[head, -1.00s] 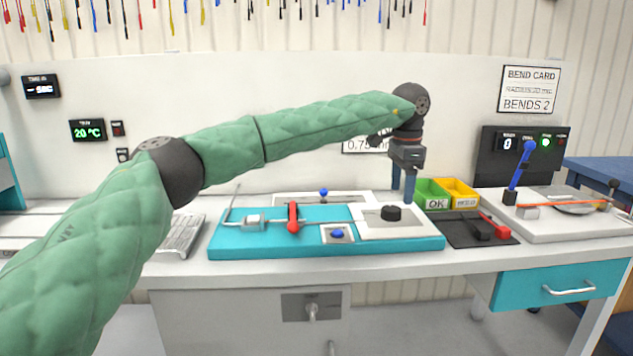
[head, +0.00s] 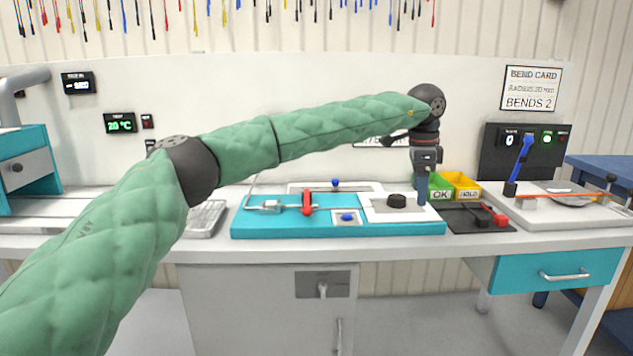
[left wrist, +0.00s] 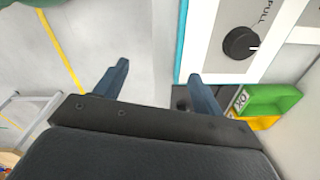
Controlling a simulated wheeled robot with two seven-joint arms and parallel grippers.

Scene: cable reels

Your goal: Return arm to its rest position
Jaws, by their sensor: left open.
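My left arm in its green quilted sleeve reaches across the head view from the lower left. My left gripper (head: 422,188) points down by the right end of the teal fixture (head: 290,231), near the green OK bin. In the left wrist view its two blue-grey fingers (left wrist: 155,82) stand wide apart with nothing between them. The fixture's black knob (left wrist: 240,43) shows beyond the fingers there, beside a PULL label; in the head view the black knob (head: 397,201) sits just left of the gripper. My right gripper is not in view.
The green OK bin (head: 440,195) and yellow HOLD bin (head: 465,190) stand behind the gripper. A black mat (head: 462,219) with red-handled pliers-like tools lies right of it. A white board with a blue lever (head: 522,160) is at the right.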

